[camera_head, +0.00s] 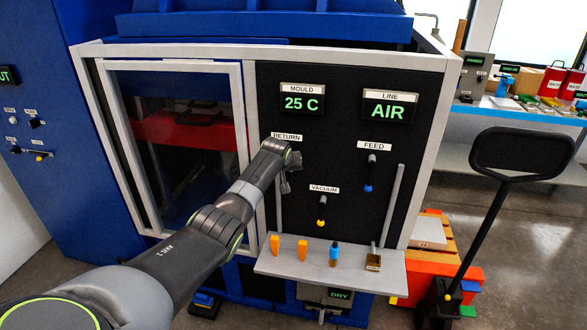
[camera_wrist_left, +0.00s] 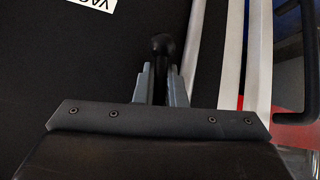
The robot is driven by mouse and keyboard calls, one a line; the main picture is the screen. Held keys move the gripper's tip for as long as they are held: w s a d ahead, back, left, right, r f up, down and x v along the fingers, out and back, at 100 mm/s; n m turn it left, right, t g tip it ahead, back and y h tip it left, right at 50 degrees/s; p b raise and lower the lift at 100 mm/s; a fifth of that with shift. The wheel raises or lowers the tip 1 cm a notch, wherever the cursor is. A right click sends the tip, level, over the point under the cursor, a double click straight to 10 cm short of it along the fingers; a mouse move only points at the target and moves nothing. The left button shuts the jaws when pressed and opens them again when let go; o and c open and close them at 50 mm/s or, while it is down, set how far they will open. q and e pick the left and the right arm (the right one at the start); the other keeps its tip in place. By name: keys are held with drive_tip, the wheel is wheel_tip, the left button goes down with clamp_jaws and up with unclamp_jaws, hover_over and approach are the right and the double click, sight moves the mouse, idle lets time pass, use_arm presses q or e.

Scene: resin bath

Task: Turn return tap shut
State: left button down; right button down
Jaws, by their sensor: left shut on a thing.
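The black panel (camera_head: 270,100) carries a RETURN label (camera_head: 286,137). My left gripper (camera_head: 288,184) is just below that label, and my arm hides most of the return tap in the head view. In the left wrist view my left gripper (camera_wrist_left: 161,72) is shut on a dark rounded handle (camera_wrist_left: 163,46), the return tap's by its place. The handle stands between the two grey fingers, its end showing past their tips. How far the tap is turned cannot be told. My right gripper is not in view.
The feed tap (camera_head: 370,172) with a blue end and the vacuum tap (camera_head: 321,209) with a yellow end are right of my gripper. Below is a grey shelf (camera_head: 345,270) with small items. A glazed door frame (camera_head: 242,110) stands left. The displays read 25 C and AIR (camera_head: 388,107).

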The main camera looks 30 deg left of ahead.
use_arm(q)
drive_tip(key=shift+a+y, duration=0.15)
drive_tip(key=shift+y, duration=0.25)
drive_tip(key=shift+s+a+m+y, duration=0.1)
drive_tip(key=shift+a+m+y, duration=0.1)
drive_tip(key=shift+m+y, duration=0.15)
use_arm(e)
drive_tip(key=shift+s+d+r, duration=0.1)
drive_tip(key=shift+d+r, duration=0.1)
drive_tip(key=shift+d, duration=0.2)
use_arm(q)
drive_tip(key=c, duration=1.5)
unclamp_jaws()
drive_tip(key=shift+a, duration=0.1)
